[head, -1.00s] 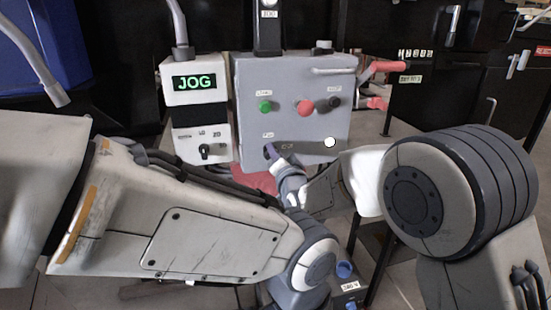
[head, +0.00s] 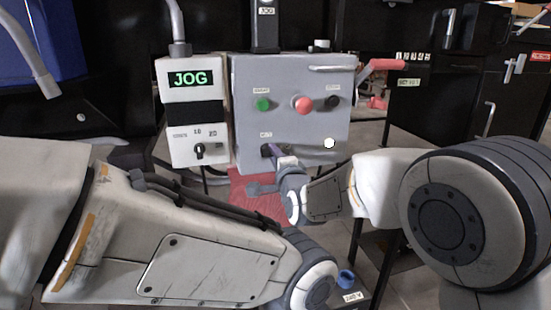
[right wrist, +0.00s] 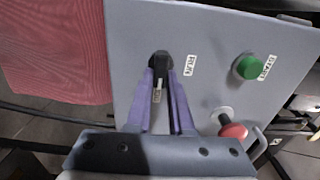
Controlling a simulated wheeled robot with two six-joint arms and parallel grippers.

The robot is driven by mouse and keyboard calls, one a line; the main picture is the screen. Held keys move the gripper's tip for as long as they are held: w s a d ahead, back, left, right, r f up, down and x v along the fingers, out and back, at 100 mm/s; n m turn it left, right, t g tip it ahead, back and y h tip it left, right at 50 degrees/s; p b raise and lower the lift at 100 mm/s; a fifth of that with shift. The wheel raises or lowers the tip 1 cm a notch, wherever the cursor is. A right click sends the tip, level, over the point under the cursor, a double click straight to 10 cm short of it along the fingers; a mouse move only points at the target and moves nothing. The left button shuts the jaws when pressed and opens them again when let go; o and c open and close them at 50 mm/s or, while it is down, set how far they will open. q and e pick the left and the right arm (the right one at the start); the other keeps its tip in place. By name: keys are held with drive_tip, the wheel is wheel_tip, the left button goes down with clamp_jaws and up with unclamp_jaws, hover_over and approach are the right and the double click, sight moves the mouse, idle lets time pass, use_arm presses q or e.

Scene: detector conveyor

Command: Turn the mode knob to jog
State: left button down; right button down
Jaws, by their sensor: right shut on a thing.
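The mode knob (right wrist: 160,62) is a black knob on the grey control box (head: 318,77). In the right wrist view, its white mark points down between my fingers, at a small label partly hidden there. My right gripper (right wrist: 160,75) has purple fingers closed on the knob from both sides. The display (head: 190,79) left of the box reads JOG in green. My left gripper is not in view; my left arm crosses the foreground.
Above the knob, the box carries a green button (head: 263,104), a red mushroom button (head: 304,104) and a black control (head: 333,102). A small black dial (head: 199,151) sits under the display. A red mat (head: 262,206) lies below. A bench stands at right.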

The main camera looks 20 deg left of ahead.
drive_tip(key=shift+w+d+r+m, duration=0.1)
drive_tip(key=shift+w+r+m, duration=0.05)
drive_tip(key=shift+m, duration=0.15)
drive_tip(key=c, duration=0.8)
unclamp_jaws()
drive_tip(key=shift+r, duration=0.1)
drive_tip(key=shift+d, duration=0.1)
drive_tip(key=p+v, duration=0.2)
drive_tip(key=v, duration=0.8)
drive_tip(key=shift+s+f, duration=0.35)
drive_tip(key=shift+f, duration=0.05)
